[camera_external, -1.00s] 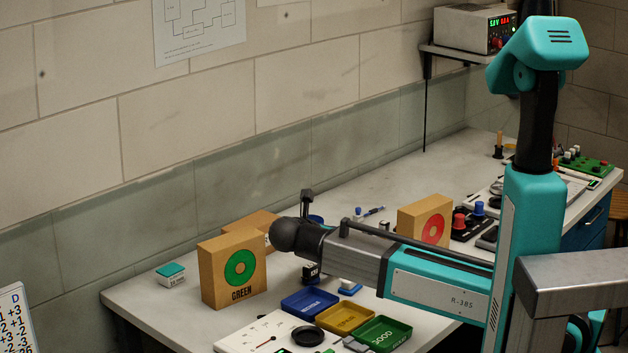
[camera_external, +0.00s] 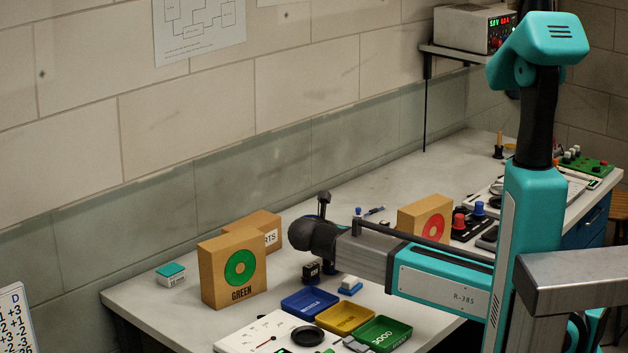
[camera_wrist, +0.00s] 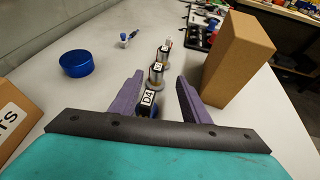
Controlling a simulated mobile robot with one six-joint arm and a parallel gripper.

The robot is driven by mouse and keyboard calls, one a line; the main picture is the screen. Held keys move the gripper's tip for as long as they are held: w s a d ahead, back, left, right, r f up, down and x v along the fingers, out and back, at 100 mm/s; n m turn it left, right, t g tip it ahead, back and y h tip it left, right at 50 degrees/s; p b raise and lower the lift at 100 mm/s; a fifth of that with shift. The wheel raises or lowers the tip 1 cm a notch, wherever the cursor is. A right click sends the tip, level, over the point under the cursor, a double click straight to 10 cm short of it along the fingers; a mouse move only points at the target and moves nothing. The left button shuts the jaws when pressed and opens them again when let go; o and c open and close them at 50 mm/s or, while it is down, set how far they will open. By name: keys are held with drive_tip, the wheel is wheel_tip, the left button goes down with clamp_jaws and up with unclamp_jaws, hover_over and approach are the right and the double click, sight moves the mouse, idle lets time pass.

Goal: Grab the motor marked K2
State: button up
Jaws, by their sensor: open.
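In the wrist view my gripper (camera_wrist: 160,78) is open, its two purple fingers spread. A dark motor marked D4 (camera_wrist: 148,102) stands low between the fingers, near the gripper's base. Beyond it a silver motor (camera_wrist: 156,74) with a small light label stands between the fingertips. Another silver motor (camera_wrist: 164,52) is farther out, past the tips. The labels on these two are too small to read, so I cannot tell which one is K2. No finger visibly touches a motor. In the external view my wrist hides most of this area.
A tall cardboard box (camera_wrist: 238,60) stands close right of the fingers. A blue round container (camera_wrist: 76,64) is at the left. In the external view are the GREEN box (camera_external: 222,285), a dark motor (camera_external: 312,273) and the blue tray (camera_external: 309,302).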

drive_tip(key=shift+w+d+f, duration=0.2)
drive_tip(key=shift+w+d, duration=0.1)
drive_tip(key=shift+w, duration=0.05)
drive_tip(key=shift+a+p+x, duration=0.1)
drive_tip(key=shift+p+x, duration=0.15)
drive_tip(key=shift+x, duration=1.05)
drive_tip(key=shift+a+p+x, duration=0.15)
drive_tip(key=shift+p+x, duration=0.1)
drive_tip(key=shift+x, duration=1.05)
drive_tip(key=shift+w+f, duration=0.1)
drive_tip(key=shift+c, duration=0.2)
clamp_jaws()
